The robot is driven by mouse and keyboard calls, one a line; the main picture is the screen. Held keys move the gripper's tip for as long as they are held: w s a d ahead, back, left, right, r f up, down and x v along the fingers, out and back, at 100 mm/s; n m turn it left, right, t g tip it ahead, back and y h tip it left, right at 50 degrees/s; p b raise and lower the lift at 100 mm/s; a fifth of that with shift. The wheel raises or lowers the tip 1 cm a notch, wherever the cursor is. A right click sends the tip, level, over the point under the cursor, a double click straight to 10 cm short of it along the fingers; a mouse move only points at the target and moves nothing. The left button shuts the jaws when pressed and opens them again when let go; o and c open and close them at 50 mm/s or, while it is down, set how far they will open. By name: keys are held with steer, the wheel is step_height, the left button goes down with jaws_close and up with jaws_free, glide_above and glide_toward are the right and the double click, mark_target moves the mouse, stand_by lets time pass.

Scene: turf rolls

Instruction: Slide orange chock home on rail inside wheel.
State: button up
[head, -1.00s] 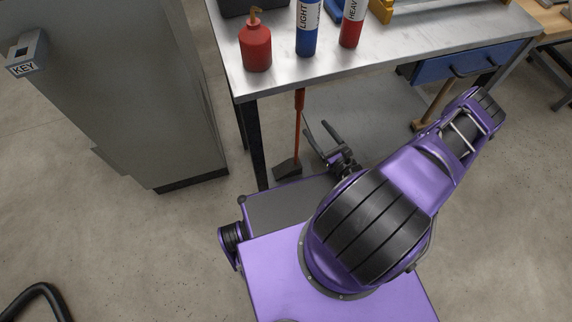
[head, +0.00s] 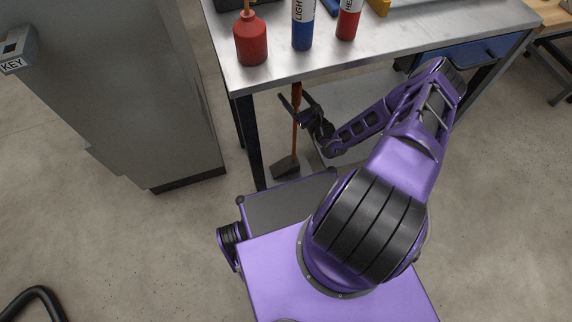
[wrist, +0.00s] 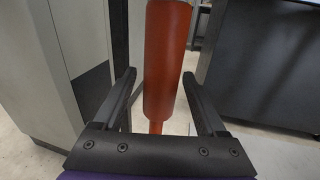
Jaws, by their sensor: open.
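No chock, rail or wheel shows in either view. A long tool with an orange-red grip (head: 296,92), thin shaft and dark flat foot (head: 285,168) stands upright under the front edge of the steel bench. My gripper (head: 292,98) is open beside the upper part of this tool. In the wrist view, the orange grip (wrist: 167,60) appears between the two spread fingers of my gripper (wrist: 159,77), with visible gaps on both sides. I cannot tell how far it lies between them. The lower shaft is hidden behind the gripper's body.
The steel bench (head: 400,45) carries a red oil can (head: 251,42), a blue LIGHT can (head: 302,30) and a red HEAVY can (head: 348,20). A bench leg (head: 250,140) stands just left of the tool. A grey cabinet (head: 120,90) is at left.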

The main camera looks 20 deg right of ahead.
steer(key=shift+w+a, duration=0.15)
steer(key=shift+w, duration=0.4)
jaws_close()
stand_by(0.9)
steer(key=shift+r, duration=0.15)
